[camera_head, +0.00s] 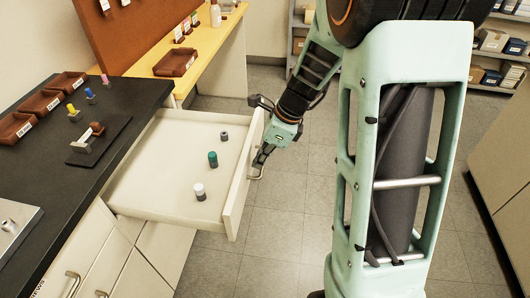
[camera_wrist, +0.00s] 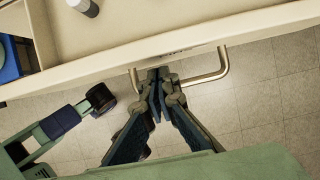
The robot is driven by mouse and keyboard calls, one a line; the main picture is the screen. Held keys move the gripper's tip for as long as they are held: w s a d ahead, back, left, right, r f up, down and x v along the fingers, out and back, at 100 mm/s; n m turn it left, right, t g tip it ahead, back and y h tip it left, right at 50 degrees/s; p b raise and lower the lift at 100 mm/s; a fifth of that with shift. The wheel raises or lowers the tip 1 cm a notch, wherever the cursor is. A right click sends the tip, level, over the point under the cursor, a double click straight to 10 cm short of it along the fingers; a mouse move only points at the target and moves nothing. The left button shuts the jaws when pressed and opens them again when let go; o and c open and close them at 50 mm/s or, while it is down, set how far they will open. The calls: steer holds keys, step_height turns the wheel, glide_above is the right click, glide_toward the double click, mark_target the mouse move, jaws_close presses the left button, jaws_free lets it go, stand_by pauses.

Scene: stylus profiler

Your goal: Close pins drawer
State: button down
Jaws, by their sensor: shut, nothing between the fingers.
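The pins drawer (camera_head: 152,180) is pulled out from under the dark countertop in the head view. A white-topped pin (camera_head: 200,191), a green pin (camera_head: 213,159) and a grey pin (camera_head: 224,136) stand upright in it. My gripper (camera_head: 258,168) is at the outer side of the drawer front, by its handle. In the wrist view my gripper (camera_wrist: 158,76) is shut, with its fingertips close to the metal bar handle (camera_wrist: 222,70), near the handle's left end. Nothing shows between the fingers. I cannot tell whether the fingertips touch the handle or drawer front.
The dark countertop (camera_head: 140,93) holds brown trays (camera_head: 40,101), several coloured pins and a small black stand (camera_head: 98,140). A wooden-topped bench (camera_head: 205,48) stands behind. Shelves (camera_head: 490,72) line the back right. Tiled floor (camera_head: 290,220) is open in front of the drawer.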

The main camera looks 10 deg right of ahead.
steer(key=shift+w+a+f, duration=0.1)
steer(key=shift+a+f, duration=0.15)
steer(key=shift+f, duration=0.35)
